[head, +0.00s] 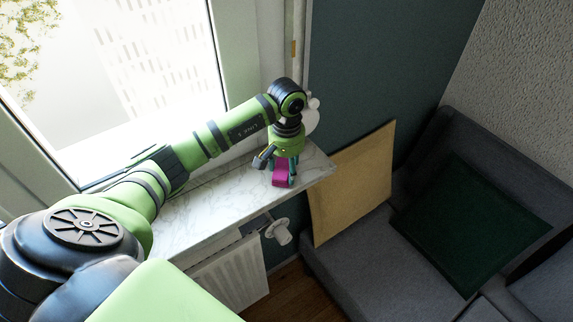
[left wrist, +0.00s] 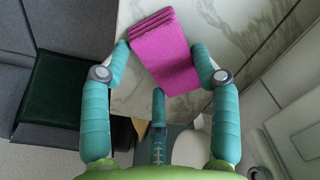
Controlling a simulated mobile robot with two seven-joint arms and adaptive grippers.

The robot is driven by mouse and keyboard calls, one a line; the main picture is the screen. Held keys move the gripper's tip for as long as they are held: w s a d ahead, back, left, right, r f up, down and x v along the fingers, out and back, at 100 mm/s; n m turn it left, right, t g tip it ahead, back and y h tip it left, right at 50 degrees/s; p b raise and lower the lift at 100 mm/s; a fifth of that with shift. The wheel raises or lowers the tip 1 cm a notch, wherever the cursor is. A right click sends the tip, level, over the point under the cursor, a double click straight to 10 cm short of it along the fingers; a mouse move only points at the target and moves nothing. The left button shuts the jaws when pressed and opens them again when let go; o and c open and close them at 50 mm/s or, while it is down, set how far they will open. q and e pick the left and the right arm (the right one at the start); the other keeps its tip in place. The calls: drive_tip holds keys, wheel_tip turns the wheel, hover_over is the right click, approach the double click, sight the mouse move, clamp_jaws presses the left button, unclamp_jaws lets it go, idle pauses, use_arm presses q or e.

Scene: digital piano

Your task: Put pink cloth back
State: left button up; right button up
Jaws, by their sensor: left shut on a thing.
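The pink cloth (head: 281,175) is a folded magenta bundle at the far end of the white marble windowsill (head: 213,207). My left gripper (head: 283,166) points down at it from above and is shut on it. In the left wrist view the cloth (left wrist: 166,52) lies between the teal fingers of the gripper (left wrist: 160,60), with its folded edge at the top. Whether the cloth touches the sill is hard to tell. My right gripper is not in view.
The window stands behind my left arm. A radiator (head: 229,283) with a white valve (head: 278,231) is below the sill. A tan board (head: 351,184) leans beside the sill's end, next to a grey sofa (head: 360,275) with a dark green cushion (head: 471,228).

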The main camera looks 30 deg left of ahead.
sight(287, 168)
use_arm(q)
drive_tip(key=o, duration=1)
drive_tip(key=shift+r+p, duration=0.15)
drive_tip(key=shift+p, duration=0.15)
drive_tip(key=shift+w+r, duration=0.1)
drive_tip(key=shift+r, duration=0.1)
drive_tip(key=shift+r+b, duration=2)
drive_tip(key=shift+r, duration=3.8)
